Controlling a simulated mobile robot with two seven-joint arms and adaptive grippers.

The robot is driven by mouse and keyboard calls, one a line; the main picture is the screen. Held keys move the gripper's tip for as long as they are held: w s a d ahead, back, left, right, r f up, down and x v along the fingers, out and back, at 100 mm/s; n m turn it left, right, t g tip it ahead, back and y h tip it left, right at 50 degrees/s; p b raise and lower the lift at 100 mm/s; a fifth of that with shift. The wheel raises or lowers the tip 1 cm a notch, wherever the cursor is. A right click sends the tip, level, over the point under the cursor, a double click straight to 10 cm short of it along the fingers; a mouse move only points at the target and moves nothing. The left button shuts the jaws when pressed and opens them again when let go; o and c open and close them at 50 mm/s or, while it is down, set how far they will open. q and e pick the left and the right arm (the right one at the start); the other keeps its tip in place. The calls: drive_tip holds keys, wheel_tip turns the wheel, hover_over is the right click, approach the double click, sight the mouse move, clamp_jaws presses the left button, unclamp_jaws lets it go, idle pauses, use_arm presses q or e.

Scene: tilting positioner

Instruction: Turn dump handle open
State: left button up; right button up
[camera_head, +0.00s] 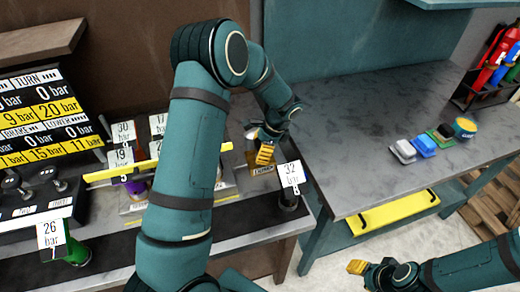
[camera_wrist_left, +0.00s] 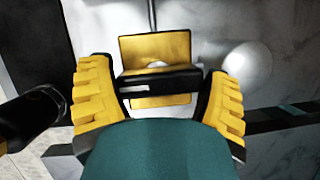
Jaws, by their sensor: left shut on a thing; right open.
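My left gripper (camera_head: 265,153) is at the right end of the left bench, just left of the 32 bar tag. In the left wrist view its yellow fingers (camera_wrist_left: 158,92) stand on either side of a black bar, which I take to be the dump handle (camera_wrist_left: 160,84). The gripper is shut on it. A yellow plate (camera_wrist_left: 155,47) lies behind the bar. In the head view the gripper hides the handle, and a yellow-labelled block (camera_head: 262,169) shows below the fingers. My right gripper (camera_head: 366,268) is open and empty, low at the right, over the floor.
Several tagged gauges and a yellow bar (camera_head: 110,173) stand on the left bench, partly behind my left arm. A pressure board (camera_head: 40,115) is at the far left. The grey table (camera_head: 350,125) carries several small coloured blocks at right and is otherwise mostly clear.

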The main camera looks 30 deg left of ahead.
use_arm(q)
drive_tip(key=n+h, duration=0.1)
drive_tip(key=n, duration=0.2)
drive_tip(key=shift+g, duration=0.4)
drive_tip(key=o, duration=1)
drive_tip(key=v, duration=1.2)
drive_tip(key=shift+s, duration=0.15)
drive_tip(key=shift+f, duration=0.1)
